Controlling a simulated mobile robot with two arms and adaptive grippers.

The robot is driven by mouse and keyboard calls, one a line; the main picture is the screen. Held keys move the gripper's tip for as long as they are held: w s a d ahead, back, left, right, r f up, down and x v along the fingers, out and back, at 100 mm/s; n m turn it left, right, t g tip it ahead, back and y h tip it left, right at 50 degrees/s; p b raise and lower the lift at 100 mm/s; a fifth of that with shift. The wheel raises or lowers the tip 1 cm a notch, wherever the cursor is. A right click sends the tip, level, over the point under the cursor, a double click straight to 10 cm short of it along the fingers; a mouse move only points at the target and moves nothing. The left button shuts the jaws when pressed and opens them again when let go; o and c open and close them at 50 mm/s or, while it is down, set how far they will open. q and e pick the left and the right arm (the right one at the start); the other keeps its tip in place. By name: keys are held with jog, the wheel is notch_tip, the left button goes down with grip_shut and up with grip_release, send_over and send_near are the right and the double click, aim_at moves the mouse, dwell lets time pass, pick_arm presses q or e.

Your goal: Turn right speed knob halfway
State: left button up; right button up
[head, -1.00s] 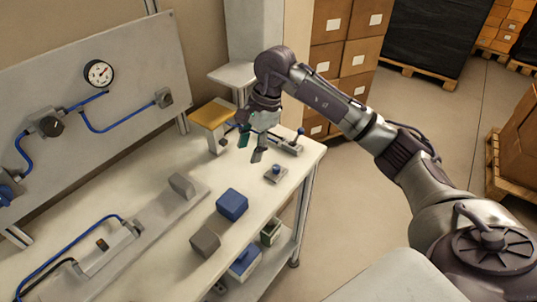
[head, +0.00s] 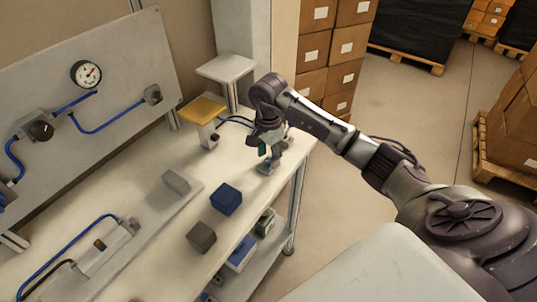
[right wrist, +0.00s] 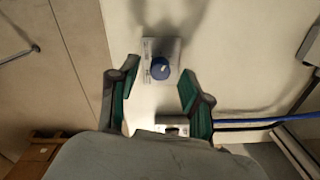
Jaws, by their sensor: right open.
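A small blue speed knob (right wrist: 160,68) with a pale mark on top sits on a light grey plate (right wrist: 172,46) on the workbench. In the head view the plate (head: 266,169) lies near the bench's right end, and the gripper partly hides the knob. My right gripper (head: 270,150) points down over it. In the right wrist view my right gripper (right wrist: 157,73) is open, its green-padded fingers on either side of the knob with a gap at each side. I cannot tell how far above the knob the fingertips are. My left gripper is out of view.
A blue block (head: 226,199) and grey-brown block (head: 201,237) stand on the bench (head: 160,240). A yellow-topped stand (head: 203,110) is behind the gripper. A panel (head: 110,70) with a gauge (head: 86,73) and blue hoses stands at the left. Stacked cartons (head: 335,50) are beyond the bench.

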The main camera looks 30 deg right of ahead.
jog(key=shift+f, duration=0.6)
grip_shut()
